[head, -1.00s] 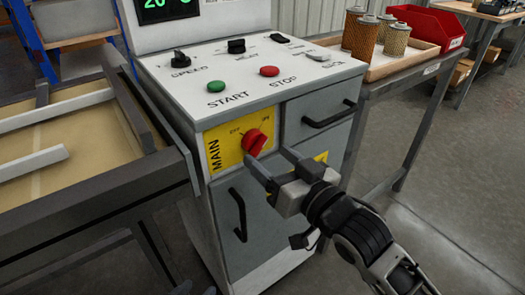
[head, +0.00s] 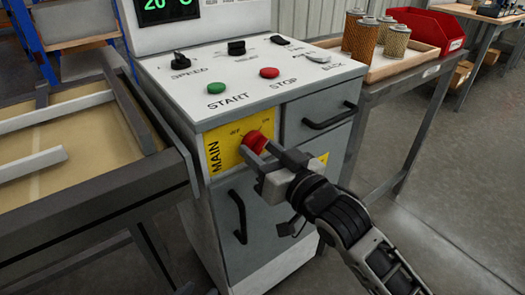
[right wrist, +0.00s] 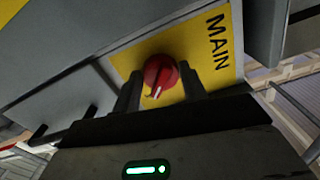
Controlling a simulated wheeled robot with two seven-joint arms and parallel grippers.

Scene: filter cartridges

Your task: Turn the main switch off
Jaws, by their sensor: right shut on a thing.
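The main switch is a red rotary knob (head: 255,143) on a yellow plate (head: 219,154) marked MAIN, OFF and ON, on the front of the grey machine cabinet. It also shows in the right wrist view (right wrist: 160,74), where its white pointer line points down and slightly left. This matches the upper right, ON side of the plate in the head view. My right gripper (head: 257,152) is shut on the knob, one finger on each side. My left gripper (head: 198,290) barely shows as dark tips at the bottom edge; its opening is unclear.
Above the switch is a panel with a green START button (head: 216,88), a red STOP button (head: 269,72) and black knobs. Drawer handles (head: 330,115) stick out nearby. A conveyor frame (head: 90,215) stands left; a table with a tray of cartridges (head: 391,42) and a red bin (head: 429,27) stands right.

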